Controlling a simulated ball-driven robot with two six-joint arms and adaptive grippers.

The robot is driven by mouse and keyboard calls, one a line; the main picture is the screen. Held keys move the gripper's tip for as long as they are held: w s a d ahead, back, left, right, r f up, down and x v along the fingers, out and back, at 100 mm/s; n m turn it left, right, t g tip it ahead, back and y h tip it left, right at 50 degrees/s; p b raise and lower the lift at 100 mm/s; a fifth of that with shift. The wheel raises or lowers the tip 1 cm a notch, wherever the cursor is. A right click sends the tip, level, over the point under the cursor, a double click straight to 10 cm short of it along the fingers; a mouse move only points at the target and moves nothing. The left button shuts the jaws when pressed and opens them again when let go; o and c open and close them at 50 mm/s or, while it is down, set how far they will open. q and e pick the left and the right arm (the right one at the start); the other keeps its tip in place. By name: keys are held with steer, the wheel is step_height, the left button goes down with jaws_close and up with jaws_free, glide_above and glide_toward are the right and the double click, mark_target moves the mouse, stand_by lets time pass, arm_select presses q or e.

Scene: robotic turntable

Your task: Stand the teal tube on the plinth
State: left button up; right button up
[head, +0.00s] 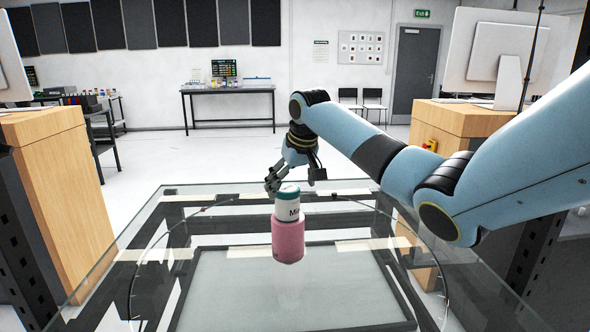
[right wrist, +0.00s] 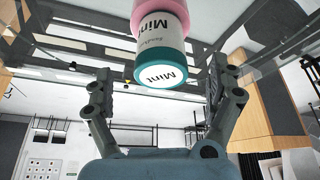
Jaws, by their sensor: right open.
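The teal tube (head: 288,204) has a teal cap and a white label with dark lettering. It stands upright on top of the pink cylindrical plinth (head: 289,238). My right gripper (head: 295,179) is open just above and behind the tube's cap. The pink plinth (right wrist: 157,5) is partly cut off there. My left gripper is not in view.
The plinth stands on a glass-topped table (head: 215,285) with a thin round ring outline. The glass around the plinth looks clear. Wooden cabinets stand at the left (head: 60,190) and right (head: 458,125). A far table (head: 228,90) stands by the back wall.

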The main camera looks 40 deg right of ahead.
steer(key=v, duration=0.6)
steer(key=shift+r, duration=0.15)
steer(key=shift+a, duration=0.1)
